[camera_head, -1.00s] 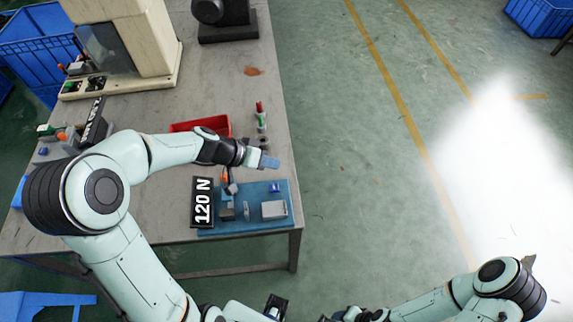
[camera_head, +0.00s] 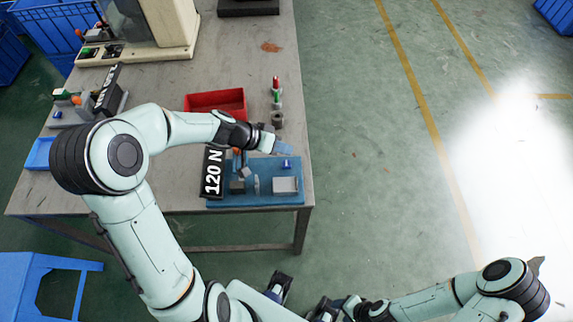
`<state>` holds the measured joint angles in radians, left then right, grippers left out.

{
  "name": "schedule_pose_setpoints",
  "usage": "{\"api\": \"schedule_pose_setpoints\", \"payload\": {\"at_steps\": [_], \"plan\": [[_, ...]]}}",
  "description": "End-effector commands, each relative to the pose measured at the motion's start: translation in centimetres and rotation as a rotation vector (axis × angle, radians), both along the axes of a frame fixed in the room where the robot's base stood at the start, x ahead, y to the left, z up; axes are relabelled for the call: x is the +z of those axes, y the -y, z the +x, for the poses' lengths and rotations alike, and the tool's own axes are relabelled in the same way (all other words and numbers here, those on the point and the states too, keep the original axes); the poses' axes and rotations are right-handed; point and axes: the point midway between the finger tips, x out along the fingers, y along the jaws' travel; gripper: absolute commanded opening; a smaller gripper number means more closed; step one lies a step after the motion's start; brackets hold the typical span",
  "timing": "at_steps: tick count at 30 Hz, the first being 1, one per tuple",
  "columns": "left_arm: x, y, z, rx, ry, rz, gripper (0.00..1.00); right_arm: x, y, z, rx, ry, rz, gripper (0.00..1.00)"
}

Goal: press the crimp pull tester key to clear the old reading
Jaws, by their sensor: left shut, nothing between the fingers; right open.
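The crimp pull tester has a blue base plate (camera_head: 240,201) at the table's front right corner. A black sign reading "120 N" (camera_head: 213,173) stands at its left side. A grey block (camera_head: 285,185), a small blue part (camera_head: 287,163) and small grey fittings sit on the plate. I cannot tell for certain which part is the key. My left gripper (camera_head: 281,147) is shut and empty, over the back edge of the plate, close behind the small blue part; contact cannot be judged. It hides part of the plate's back. My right gripper (camera_head: 325,308) is low at the bottom edge, partly cut off, away from the table.
A red tray (camera_head: 215,101) lies behind my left wrist. Small red, green and grey cylinders (camera_head: 277,97) stand to its right. A cream machine (camera_head: 150,35) stands at the back left. Another labelled device (camera_head: 95,98) is at left. The floor right of the table is clear.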

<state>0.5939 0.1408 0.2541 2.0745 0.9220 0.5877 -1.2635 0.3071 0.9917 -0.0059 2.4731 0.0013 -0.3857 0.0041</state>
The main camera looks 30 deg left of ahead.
Motion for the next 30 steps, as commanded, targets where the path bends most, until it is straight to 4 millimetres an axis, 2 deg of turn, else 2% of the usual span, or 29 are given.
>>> {"api": "schedule_pose_setpoints", "payload": {"at_steps": [1,3,9,30], "plan": [[-1.2,0.0,-0.1,0.002,-0.004,-0.002,0.0,-0.8,0.0,-0.3,0.0,-0.003,0.0,0.52],[-2.3,0.0,-0.1,0.001,-0.003,-0.001,0.0,-1.5,0.0,-0.6,0.0,-0.007,0.0,0.52],[-4.1,0.0,0.0,0.001,0.0,0.001,0.0,-3.9,0.0,-1.3,0.0,-0.016,0.0,0.52],[-4.2,0.0,0.0,0.001,0.001,0.001,0.0,-4.2,0.0,-1.4,0.0,-0.017,0.0,0.52]]}}
